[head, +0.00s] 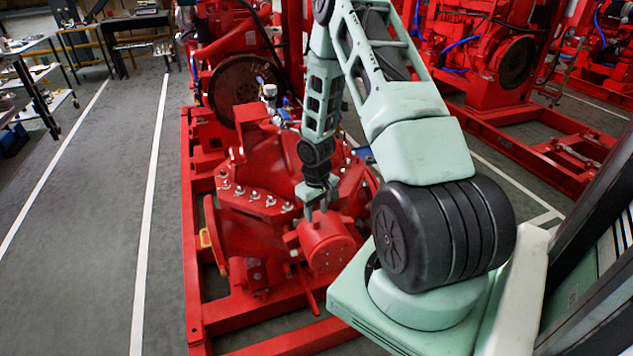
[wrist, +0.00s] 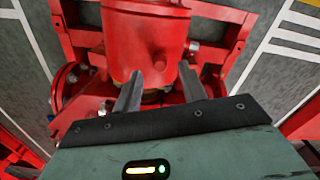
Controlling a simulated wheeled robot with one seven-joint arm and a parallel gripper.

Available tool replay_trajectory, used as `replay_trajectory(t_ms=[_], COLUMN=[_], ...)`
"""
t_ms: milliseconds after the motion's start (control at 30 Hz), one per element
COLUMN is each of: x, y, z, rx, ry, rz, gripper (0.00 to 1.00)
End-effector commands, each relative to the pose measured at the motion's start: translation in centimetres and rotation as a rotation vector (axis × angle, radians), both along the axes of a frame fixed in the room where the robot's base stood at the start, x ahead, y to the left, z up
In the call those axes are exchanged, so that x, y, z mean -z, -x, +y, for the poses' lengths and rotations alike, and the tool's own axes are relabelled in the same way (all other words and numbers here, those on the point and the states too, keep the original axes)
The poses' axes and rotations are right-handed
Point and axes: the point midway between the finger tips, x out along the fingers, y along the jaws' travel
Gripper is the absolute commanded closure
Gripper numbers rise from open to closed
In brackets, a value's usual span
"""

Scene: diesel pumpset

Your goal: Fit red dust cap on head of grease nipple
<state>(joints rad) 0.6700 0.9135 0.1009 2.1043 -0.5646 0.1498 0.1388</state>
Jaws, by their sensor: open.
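My gripper (head: 316,210) points down over the red pump and is just above a red cylindrical housing (head: 328,245) at its near end. In the wrist view, my gripper's two fingers (wrist: 160,70) are apart. I cannot make out the grease nipple in either view.
The red pump casing (head: 262,200) carries a row of bolts beside my arm. A red base frame (head: 193,260) runs around the pump. Grey floor (head: 75,250) is clear at left; benches stand at the back left. Other red pumpsets (head: 490,65) stand at right.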

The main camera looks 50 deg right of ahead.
Motion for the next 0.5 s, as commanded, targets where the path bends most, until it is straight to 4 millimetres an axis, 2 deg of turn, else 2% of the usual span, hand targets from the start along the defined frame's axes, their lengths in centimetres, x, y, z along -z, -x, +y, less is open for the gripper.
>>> replay_trajectory(t_ms=[33,200,500], x=[-1.4,-5.5,-11.8], y=[-0.1,-0.1,-0.1], z=[-0.2,-0.2,-0.1], rx=[0.003,0.004,0.003], ry=[0.003,0.003,0.003], rz=[-0.006,-0.006,-0.004], gripper=[0.58,0.58,0.58])
